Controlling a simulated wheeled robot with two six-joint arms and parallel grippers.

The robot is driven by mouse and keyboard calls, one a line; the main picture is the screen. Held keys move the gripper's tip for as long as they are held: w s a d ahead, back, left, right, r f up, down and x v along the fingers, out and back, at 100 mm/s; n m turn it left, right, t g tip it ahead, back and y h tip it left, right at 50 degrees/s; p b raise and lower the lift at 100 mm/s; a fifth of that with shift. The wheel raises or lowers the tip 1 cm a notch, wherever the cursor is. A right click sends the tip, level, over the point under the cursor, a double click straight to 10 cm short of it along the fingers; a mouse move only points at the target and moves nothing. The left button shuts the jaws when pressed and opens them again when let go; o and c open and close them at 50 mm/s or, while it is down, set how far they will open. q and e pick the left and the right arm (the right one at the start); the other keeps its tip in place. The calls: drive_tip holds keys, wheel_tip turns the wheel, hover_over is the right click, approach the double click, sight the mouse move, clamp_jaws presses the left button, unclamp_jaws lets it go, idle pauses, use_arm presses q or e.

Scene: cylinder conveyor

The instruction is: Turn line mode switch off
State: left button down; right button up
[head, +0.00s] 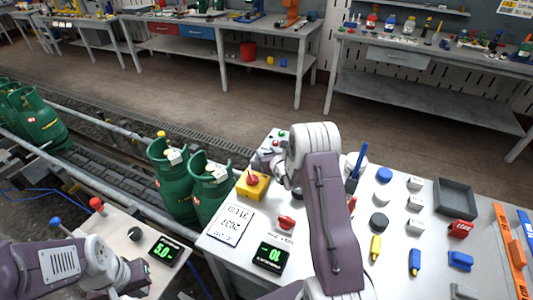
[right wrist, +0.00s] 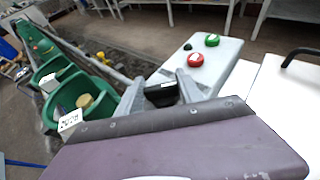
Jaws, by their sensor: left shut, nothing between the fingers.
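The line control panel (head: 273,139) is partly hidden behind my right arm in the head view. The right wrist view shows its pale top with a red button (right wrist: 195,60), a green button (right wrist: 212,40) and a black part (right wrist: 162,94), which may be the line mode switch. My right gripper (right wrist: 164,88) is at this panel, its two grey fingers on either side of the black part. I cannot tell whether they touch it. The switch's position is not readable. My left gripper (head: 130,286) is shut and empty at the lower left, beside a small panel.
Green gas cylinders (head: 172,185) stand on the conveyor (head: 95,150) left of the panel. The near table holds a yellow box with a red button (head: 252,183), a red knob (head: 286,222), a display (head: 270,256) and several small parts. A left panel has a display (head: 166,251).

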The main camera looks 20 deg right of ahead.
drive_tip(key=shift+c, duration=1.3)
drive_tip(key=shift+d+y, duration=0.1)
drive_tip(key=shift+y, duration=0.2)
drive_tip(key=shift+n+y+b, duration=0.6)
drive_tip(key=shift+n+y, duration=0.3)
drive_tip(key=shift+n, duration=0.2)
drive_tip(key=n+g+y, duration=0.1)
drive_tip(key=n+y, duration=0.2)
drive_tip(key=y, duration=0.1)
drive_tip(key=shift+n, duration=0.4)
drive_tip(key=shift+n+g+y+b, duration=0.3)
drive_tip(key=shift+n+g+y, duration=0.6)
drive_tip(key=shift+n+y, duration=0.45)
drive_tip(key=shift+y, duration=0.45)
drive_tip(key=o, duration=1.4)
drive_tip(key=shift+g, duration=0.3)
